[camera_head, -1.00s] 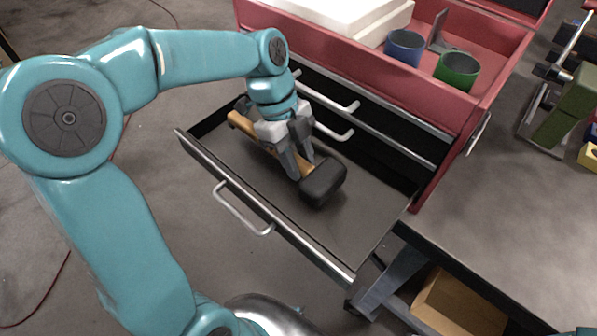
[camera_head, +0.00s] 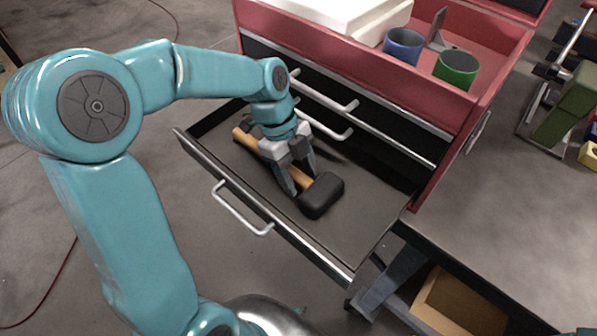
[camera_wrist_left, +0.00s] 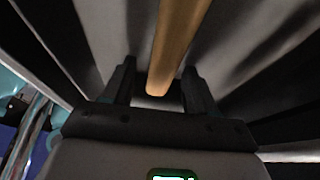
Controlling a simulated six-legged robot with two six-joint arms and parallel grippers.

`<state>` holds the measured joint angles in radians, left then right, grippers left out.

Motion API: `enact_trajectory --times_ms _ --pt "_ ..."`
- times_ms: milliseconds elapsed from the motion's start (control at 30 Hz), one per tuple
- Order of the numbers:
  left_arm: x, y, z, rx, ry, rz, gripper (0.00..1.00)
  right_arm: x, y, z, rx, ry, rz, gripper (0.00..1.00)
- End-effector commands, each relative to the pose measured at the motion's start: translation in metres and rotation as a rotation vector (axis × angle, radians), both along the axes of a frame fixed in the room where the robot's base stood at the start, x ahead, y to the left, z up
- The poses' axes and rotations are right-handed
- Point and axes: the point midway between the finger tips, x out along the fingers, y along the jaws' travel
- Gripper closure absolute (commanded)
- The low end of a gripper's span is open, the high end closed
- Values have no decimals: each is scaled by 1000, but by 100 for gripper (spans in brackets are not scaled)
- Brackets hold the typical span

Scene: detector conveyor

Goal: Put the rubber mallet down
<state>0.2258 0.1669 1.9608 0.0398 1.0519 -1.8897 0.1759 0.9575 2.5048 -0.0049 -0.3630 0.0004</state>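The rubber mallet, with a black head (camera_head: 321,196) and a wooden handle (camera_head: 243,137), lies in the open drawer (camera_head: 345,235) and appears to rest on its floor. My left gripper (camera_head: 300,183) is over the handle near the head, fingers pointing down. In the left wrist view the handle (camera_wrist_left: 177,45) runs between the two spread fingers (camera_wrist_left: 158,88), with gaps on both sides. The gripper is open around the handle. Part of the handle is hidden by the gripper in the head view. My right gripper is not in view.
The drawer has a silver handle (camera_head: 240,212) and belongs to a red tool chest (camera_head: 440,95). A blue cup (camera_head: 404,47), a green cup (camera_head: 456,70) and a white box (camera_head: 340,12) are on its top. The drawer floor right of the mallet is clear.

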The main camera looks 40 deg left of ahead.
Motion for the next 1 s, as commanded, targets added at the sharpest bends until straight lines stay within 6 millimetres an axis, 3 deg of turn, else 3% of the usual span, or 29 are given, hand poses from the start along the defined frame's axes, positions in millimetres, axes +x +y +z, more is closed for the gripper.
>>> enact_trajectory --times_ms 267,700,1000 --pt "1 4 12 1 -3 1 43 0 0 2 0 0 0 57" --pt "4 40 98 1 -3 1 43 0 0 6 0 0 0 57" --pt "3 46 113 0 1 0 43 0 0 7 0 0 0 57"
